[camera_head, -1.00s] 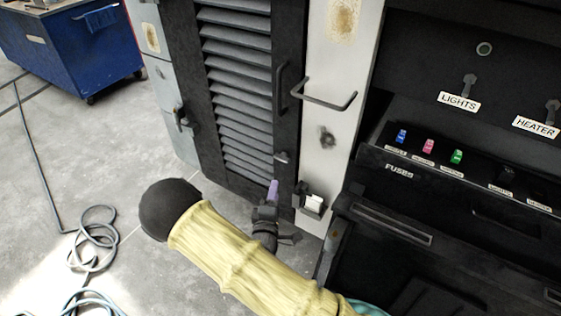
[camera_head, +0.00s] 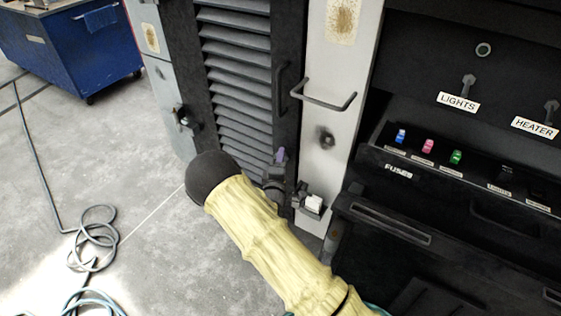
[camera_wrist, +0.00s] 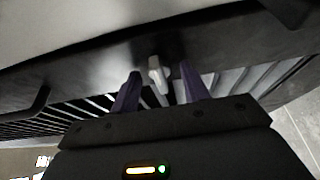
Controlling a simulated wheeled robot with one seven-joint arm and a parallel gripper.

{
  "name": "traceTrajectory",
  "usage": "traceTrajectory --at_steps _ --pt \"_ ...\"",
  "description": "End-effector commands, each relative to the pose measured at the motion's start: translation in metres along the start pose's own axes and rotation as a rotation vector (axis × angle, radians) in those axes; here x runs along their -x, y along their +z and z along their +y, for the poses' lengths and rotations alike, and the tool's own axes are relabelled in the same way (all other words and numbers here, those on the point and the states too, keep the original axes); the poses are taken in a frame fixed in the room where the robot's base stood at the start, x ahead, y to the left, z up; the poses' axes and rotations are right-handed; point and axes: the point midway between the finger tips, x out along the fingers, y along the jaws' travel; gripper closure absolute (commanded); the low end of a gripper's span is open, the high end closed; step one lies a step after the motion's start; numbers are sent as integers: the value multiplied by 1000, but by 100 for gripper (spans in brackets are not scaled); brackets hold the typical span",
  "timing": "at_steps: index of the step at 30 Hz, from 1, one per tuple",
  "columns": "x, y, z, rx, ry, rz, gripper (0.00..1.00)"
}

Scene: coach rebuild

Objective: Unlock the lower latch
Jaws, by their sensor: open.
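The louvred door (camera_head: 240,72) has a dark frame and a vertical handle (camera_head: 284,88). A small pale grey lever, which looks like the lower latch (camera_wrist: 157,72), stands out from the dark door frame in the wrist view. My gripper (camera_wrist: 160,86) is open, with one purple finger on each side of the lever. I cannot tell whether either finger touches it. In the head view, my gripper (camera_head: 279,158) is at the door's lower right and hides the lever.
A pale post (camera_head: 325,75) with a bar handle (camera_head: 322,101) stands right of the door. A small white block (camera_head: 313,203) sits low on it. A black fuse panel (camera_head: 398,172) is at the right. A blue cart (camera_head: 65,50) and a coiled hose (camera_head: 95,235) are at the left.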

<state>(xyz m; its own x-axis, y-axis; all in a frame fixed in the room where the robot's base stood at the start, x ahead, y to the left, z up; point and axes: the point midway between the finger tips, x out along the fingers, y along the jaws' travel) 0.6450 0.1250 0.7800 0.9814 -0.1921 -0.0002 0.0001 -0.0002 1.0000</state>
Motion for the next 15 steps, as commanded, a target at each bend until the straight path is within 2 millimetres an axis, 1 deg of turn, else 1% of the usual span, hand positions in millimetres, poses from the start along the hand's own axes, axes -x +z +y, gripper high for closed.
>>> traceTrajectory --at_steps 4,5,6,11,12,15 --pt "0 0 0 0 0 0 54" --pt "0 0 0 0 0 0 56" --pt "0 0 0 0 0 0 64" --pt "1 0 0 0 0 1 96" --pt "1 0 0 0 0 1 98" --pt "1 0 0 -1 0 1 98"
